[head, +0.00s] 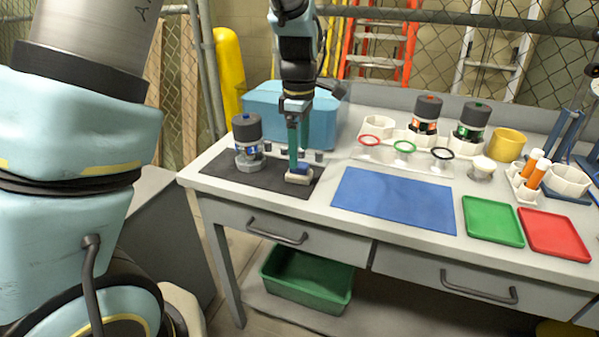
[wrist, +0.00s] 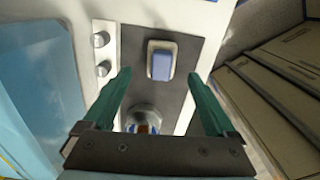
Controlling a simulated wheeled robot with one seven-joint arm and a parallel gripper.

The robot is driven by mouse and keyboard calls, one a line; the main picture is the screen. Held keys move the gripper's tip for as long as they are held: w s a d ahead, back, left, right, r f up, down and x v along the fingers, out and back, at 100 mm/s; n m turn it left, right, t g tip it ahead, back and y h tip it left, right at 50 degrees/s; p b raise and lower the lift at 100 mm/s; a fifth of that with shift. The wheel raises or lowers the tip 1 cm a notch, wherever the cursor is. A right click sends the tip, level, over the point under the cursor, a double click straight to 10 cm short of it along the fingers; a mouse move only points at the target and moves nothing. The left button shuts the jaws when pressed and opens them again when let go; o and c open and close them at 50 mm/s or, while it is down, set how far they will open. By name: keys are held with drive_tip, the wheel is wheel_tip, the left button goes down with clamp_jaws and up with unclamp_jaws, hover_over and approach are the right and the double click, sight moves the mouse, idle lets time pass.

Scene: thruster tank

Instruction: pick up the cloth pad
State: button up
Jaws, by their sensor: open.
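The cloth pad appears to be the small blue block with a beige rim or base, lying on the dark mat (head: 228,176). In the head view the pad (head: 299,176) is at the mat's right end, just below my gripper (head: 297,160). In the wrist view the pad (wrist: 160,63) lies beyond and between the fingertips of my gripper (wrist: 158,75). The green fingers are spread apart with nothing held between them. The fingers partly overlap the pad's far side in the head view, and I cannot tell the exact height gap.
A dark-capped jar (head: 247,142) stands left of my gripper, with small grey cylinders (wrist: 101,54) near the mat. A light-blue box (head: 268,108) stands behind. A blue mat (head: 393,200), green tray (head: 492,220) and red tray (head: 553,234) lie to the right.

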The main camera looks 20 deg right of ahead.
sight(299, 168)
drive_tip(key=shift+s+f+p, duration=0.1)
drive_tip(key=shift+f+p, duration=0.6)
drive_tip(key=shift+f, duration=2.15)
drive_tip(key=c, duration=1.4)
